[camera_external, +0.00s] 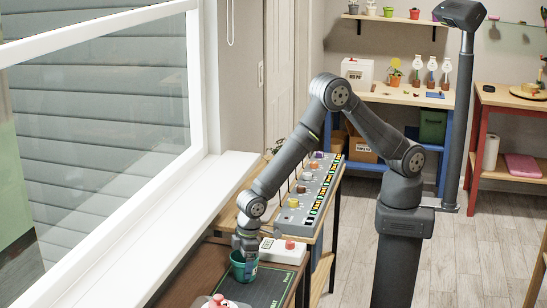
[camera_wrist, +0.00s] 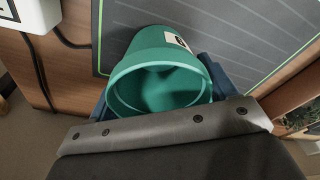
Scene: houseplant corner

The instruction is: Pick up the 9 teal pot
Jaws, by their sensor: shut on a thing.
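The teal pot (camera_external: 242,270) is at the lower middle of the external view, at the dark mat (camera_external: 272,292). In the wrist view the pot (camera_wrist: 170,48) is tilted in the picture, with its open rim toward the camera. It looks empty, and a white label (camera_wrist: 178,41) shows partly on its side; I cannot read it. My gripper (camera_external: 246,256) comes down from above and is shut on the pot, with blue-grey fingers on both sides of it in the wrist view (camera_wrist: 160,88). I cannot tell whether the pot touches the mat.
A white box with a red button (camera_external: 289,245) stands just behind the pot. A grey rack (camera_external: 316,190) with several small coloured things is farther back. The white windowsill (camera_external: 170,225) runs along the left. Dark cables (camera_wrist: 40,75) lie at the left in the wrist view.

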